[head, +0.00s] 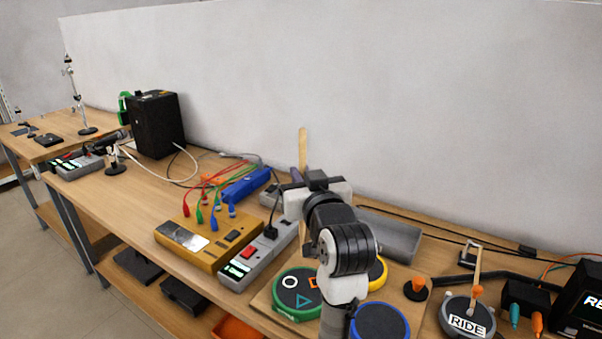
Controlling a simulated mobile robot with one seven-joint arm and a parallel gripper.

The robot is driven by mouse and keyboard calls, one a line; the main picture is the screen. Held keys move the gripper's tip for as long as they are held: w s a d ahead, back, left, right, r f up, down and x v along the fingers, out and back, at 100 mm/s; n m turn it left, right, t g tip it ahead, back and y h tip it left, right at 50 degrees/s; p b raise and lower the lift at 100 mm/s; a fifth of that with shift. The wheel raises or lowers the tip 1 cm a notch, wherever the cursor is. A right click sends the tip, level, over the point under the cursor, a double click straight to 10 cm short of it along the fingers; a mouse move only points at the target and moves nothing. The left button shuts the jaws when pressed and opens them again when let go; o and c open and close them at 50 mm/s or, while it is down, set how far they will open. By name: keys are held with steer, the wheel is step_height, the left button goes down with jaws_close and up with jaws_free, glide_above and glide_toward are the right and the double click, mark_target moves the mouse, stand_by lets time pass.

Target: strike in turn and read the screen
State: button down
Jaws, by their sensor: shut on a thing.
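My gripper (304,184) is above the bench with its back to the head view, so its fingers are mostly hidden. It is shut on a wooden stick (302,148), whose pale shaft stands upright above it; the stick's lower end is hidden. Below my arm on a wooden board are a green-rimmed pad (292,287) with shape marks, a blue-rimmed pad (380,323) and a yellow-rimmed pad (379,270), partly covered by my arm. A round grey pad marked RIDE (465,320) sits to the right. A black screen (585,308) is cut by the right edge; only "RE" is readable.
A yellow meter box (200,240) with coloured leads, a grey power strip (259,256) with a red switch and a blue box (245,184) stand left of the pads. A black speaker (158,125) stands farther left.

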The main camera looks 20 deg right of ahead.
steer(key=shift+s, duration=0.1)
step_height(320, 180, down, 6)
steer(key=b, duration=0.4)
